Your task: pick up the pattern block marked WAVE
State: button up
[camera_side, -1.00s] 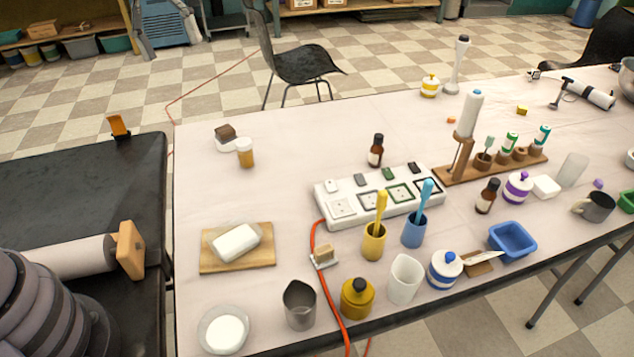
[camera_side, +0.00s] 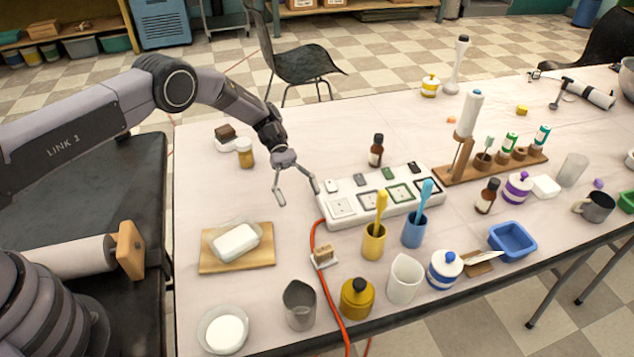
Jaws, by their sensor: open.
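A white tray (camera_side: 327,212) carries a row of square patterned panels, with several small blocks along its back edge. These are a white block (camera_side: 331,186), a pale block (camera_side: 359,180), a green block (camera_side: 388,174) and a dark block (camera_side: 413,168). No marking is readable at this size, so I cannot tell which block is marked WAVE. My gripper (camera_side: 298,198) is open and empty, pointing down just left of the tray's back left corner. Its right fingertip appears close to that corner; I cannot tell its exact height.
A yellow cup (camera_side: 373,244) and a blue cup (camera_side: 414,234) with brushes stand before the tray. A brown bottle (camera_side: 376,151) stands behind it. An orange cable (camera_side: 323,280) runs left of it. A soap board (camera_side: 210,266) lies front left; the table behind the tray is mostly clear.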

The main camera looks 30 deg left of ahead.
aim_at(322, 246)
jog(key=x, duration=0.7)
jog(key=shift+s+d+f, duration=0.1)
jog(key=x, duration=0.5)
jog(key=shift+d+f, duration=0.2)
jog(key=shift+f, duration=0.2)
jog(key=c, duration=1.2)
